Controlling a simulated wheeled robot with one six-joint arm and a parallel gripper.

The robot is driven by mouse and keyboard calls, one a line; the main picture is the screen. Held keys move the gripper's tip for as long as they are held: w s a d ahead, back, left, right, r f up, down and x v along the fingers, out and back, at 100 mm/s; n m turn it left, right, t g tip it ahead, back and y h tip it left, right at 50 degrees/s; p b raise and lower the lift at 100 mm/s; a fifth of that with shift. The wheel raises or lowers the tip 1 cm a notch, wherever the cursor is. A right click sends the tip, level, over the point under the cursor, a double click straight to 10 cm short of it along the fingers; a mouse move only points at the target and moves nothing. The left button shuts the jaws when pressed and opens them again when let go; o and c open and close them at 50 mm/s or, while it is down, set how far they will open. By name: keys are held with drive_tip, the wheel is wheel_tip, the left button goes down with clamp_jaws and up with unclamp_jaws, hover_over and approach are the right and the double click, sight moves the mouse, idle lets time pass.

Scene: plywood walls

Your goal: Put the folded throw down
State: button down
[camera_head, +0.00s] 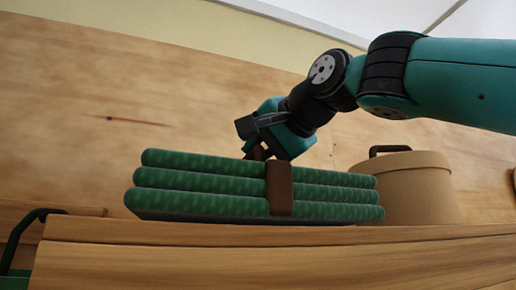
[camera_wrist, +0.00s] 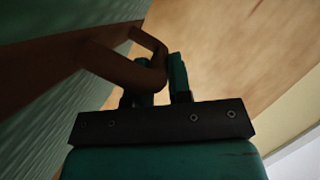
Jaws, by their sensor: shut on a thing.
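The folded throw (camera_head: 205,183) is a green stack of three layers with a brown strap around it. In the head view it is level, low over or on the wooden surface (camera_head: 280,255); its underside meets the surface's edge from this angle, so I cannot tell whether it touches. My gripper (camera_head: 258,152) is above the throw, shut on the brown strap handle. In the wrist view my gripper (camera_wrist: 162,85) has its fingers at the brown handle loop (camera_wrist: 125,62), and the green throw (camera_wrist: 50,100) fills the left side.
A round tan box (camera_head: 408,190) with a lid and dark handle stands right behind the throw's right end. A dark green curved handle (camera_head: 22,235) is at the lower left. A plywood wall (camera_head: 120,90) rises behind. The surface's front strip is bare.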

drive_tip(key=shift+f+b, duration=0.45)
drive_tip(key=shift+b, duration=0.05)
drive_tip(key=c, duration=1)
unclamp_jaws()
drive_tip(key=shift+o, duration=0.2)
drive_tip(key=shift+s, duration=0.1)
